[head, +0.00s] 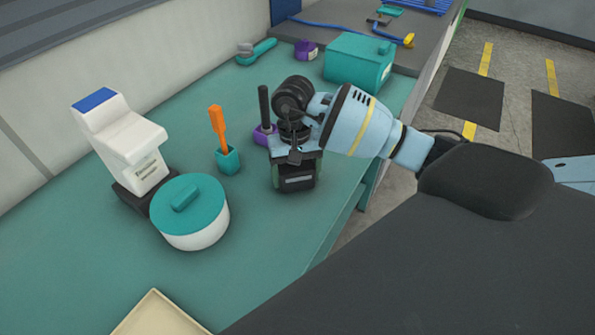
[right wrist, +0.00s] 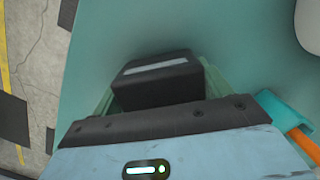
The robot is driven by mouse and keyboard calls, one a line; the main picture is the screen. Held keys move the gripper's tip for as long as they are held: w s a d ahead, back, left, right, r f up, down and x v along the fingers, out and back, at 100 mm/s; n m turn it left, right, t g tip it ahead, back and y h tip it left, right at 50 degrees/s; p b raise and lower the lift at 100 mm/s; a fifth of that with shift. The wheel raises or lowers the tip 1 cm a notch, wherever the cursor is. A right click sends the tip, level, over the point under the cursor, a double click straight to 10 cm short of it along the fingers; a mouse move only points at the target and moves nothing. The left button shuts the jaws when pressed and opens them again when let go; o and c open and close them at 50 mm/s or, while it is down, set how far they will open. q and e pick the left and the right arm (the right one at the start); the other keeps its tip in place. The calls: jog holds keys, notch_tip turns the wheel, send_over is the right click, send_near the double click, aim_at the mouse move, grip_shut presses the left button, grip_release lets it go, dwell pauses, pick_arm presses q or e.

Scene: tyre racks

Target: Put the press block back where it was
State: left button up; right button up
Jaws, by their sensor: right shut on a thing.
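The press block looks like a black block (head: 297,183) with a pale label strip, low at the middle of the head view. My right gripper (head: 298,173) points down and is shut on it, with greenish fingers on its two sides. In the right wrist view the black block (right wrist: 158,82) sits between the fingers (right wrist: 160,92), over the green bench top. I cannot tell whether its underside touches the bench. My left gripper is not in view.
The green bench (head: 265,240) holds an orange-handled tool in a teal cup (head: 228,160), a purple holder (head: 263,136), a teal-lidded white pot (head: 190,222), a white device (head: 125,140) and a teal box (head: 358,63). A beige tray (head: 157,315) lies in front. Bench right of the pot is clear.

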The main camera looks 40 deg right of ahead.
jog(key=shift+f, duration=0.2)
jog(key=o, duration=0.9)
jog(key=shift+o, duration=0.2)
jog(key=r, duration=0.4)
jog(key=w+r, duration=0.1)
jog(key=r, duration=0.7)
jog(key=shift+w+d+r, duration=0.15)
jog(key=shift+d, duration=0.15)
